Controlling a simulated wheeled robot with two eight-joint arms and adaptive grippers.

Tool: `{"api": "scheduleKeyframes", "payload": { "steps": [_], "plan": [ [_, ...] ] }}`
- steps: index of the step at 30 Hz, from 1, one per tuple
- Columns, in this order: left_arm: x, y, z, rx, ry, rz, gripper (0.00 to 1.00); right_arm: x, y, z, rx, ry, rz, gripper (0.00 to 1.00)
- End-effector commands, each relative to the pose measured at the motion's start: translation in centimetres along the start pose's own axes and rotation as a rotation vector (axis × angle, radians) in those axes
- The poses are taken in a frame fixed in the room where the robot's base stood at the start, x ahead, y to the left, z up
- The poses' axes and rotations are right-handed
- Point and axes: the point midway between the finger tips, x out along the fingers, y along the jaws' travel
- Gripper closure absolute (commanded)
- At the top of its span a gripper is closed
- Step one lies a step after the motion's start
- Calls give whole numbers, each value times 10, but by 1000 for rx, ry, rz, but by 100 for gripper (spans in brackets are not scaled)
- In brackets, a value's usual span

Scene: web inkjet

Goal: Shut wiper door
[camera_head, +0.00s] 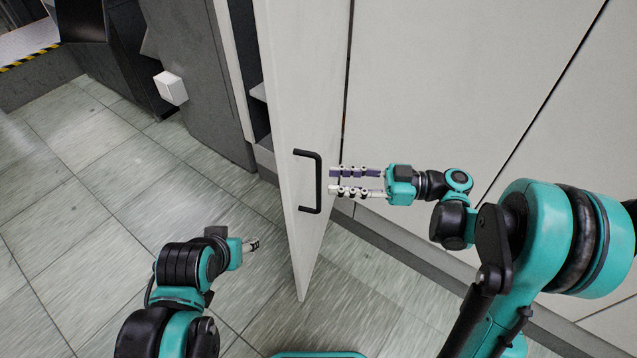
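The wiper door (288,110) is a tall pale panel standing ajar, its free edge swung out toward me over the floor. A dark gap shows along its left side.
Closed pale cabinet panels (450,80) stand behind my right arm. A grey machine body (200,75) with a small white box (171,88) stands left of the door. The tiled floor (75,220) at left is clear. Yellow-black striped edging (30,58) lies at far upper left.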

Motion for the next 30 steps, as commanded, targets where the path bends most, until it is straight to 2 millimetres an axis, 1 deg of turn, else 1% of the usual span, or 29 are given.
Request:
{"api": "scheduleKeyframes", "payload": {
  "steps": [1,3,6,9,13,19,20,21,23,24,30],
  "plan": [
    [3,0,2,0,0,0,46,10,-1,2,1,0,-5,68],
    [4,0,3,0,0,0,46,22,-1,1,1,-1,-5,68],
    [6,0,4,0,0,0,46,36,-1,1,2,-1,-3,68],
    [7,0,5,0,0,0,46,46,0,1,2,-1,-2,68],
    [8,0,6,0,0,0,46,51,0,0,3,-2,1,68],
    [7,0,5,0,0,0,46,51,0,0,3,-2,1,68],
    [7,0,5,0,0,0,46,51,0,0,3,-2,1,70],
    [7,0,5,0,0,0,46,51,0,0,3,-2,1,81],
    [7,0,5,0,0,0,46,51,0,0,3,-2,1,97],
    [7,0,5,0,0,0,46,51,0,0,3,-2,1,100],
    [7,0,5,0,0,0,46,51,0,0,3,-2,2,100]
  ]
}}
